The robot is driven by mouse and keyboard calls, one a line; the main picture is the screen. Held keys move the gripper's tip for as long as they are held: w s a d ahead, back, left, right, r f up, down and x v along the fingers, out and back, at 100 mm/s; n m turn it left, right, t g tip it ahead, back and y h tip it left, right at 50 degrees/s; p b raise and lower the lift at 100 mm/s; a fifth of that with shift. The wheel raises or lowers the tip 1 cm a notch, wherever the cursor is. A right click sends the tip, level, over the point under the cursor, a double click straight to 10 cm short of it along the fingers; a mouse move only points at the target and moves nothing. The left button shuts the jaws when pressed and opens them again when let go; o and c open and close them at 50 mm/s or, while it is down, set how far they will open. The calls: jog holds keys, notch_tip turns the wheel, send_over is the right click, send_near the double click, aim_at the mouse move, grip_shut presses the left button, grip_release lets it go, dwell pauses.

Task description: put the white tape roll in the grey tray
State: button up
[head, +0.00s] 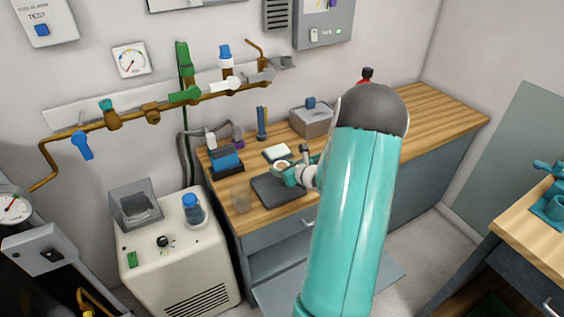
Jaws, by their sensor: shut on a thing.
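The grey tray (272,190) is a dark, flat, shallow piece on the wooden bench top, near its front edge. My gripper (286,173) is over the back right part of the tray. It is shut on a small pale ring-like thing (278,168), which looks like the white tape roll. The fingers and wrist hide part of the roll and the tray's right side. At this size I cannot tell whether the roll touches the tray.
A clear cup (240,197) stands left of the tray. A blue-topped dark box (227,162), a pale pad (277,153) and a grey lidded box (312,122) stand behind it. Pipes with valves (185,96) run along the wall. The right part of the bench (435,108) is clear.

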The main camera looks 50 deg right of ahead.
jog(key=shift+w+f, duration=0.1)
jog(key=shift+f, duration=0.05)
jog(key=o, duration=1)
jog(key=shift+o, duration=0.2)
jog(key=v, duration=1.3)
jog(key=shift+s+r, duration=0.25)
jog(key=shift+s, duration=0.1)
jog(key=shift+a, duration=0.2)
